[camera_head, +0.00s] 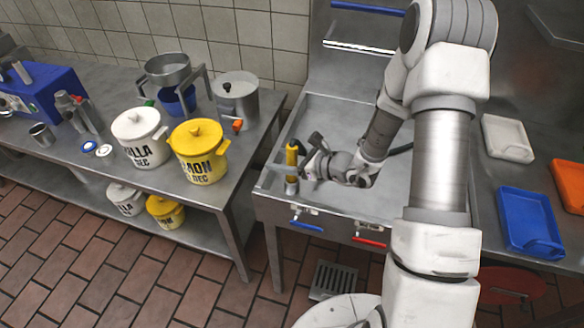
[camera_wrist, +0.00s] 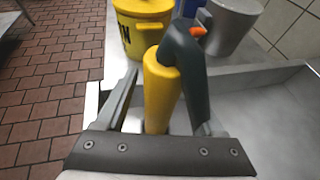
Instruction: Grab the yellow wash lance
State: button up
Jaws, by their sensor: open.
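The yellow wash lance (camera_head: 291,160) stands upright at the front left corner of the sink, with a dark grey head at its top. In the wrist view the lance's yellow body (camera_wrist: 161,92) rises between the two fingers of my gripper (camera_wrist: 153,105). The dark head bends over toward the right finger. My gripper (camera_head: 290,165) is open around the lance, one finger on each side. A gap shows at the left finger; whether the right finger touches the lance I cannot tell. The lower end of the lance is hidden behind the gripper's palm.
The steel sink (camera_head: 335,115) has blue (camera_head: 306,226) and red (camera_head: 368,241) taps at its front. A yellow lidded pot (camera_head: 199,155) and a white one (camera_head: 140,140) stand on the left table. Blue (camera_head: 527,222) and white (camera_head: 508,138) trays lie at right.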

grip_shut()
jog(key=shift+r, duration=0.1)
dwell(0.4)
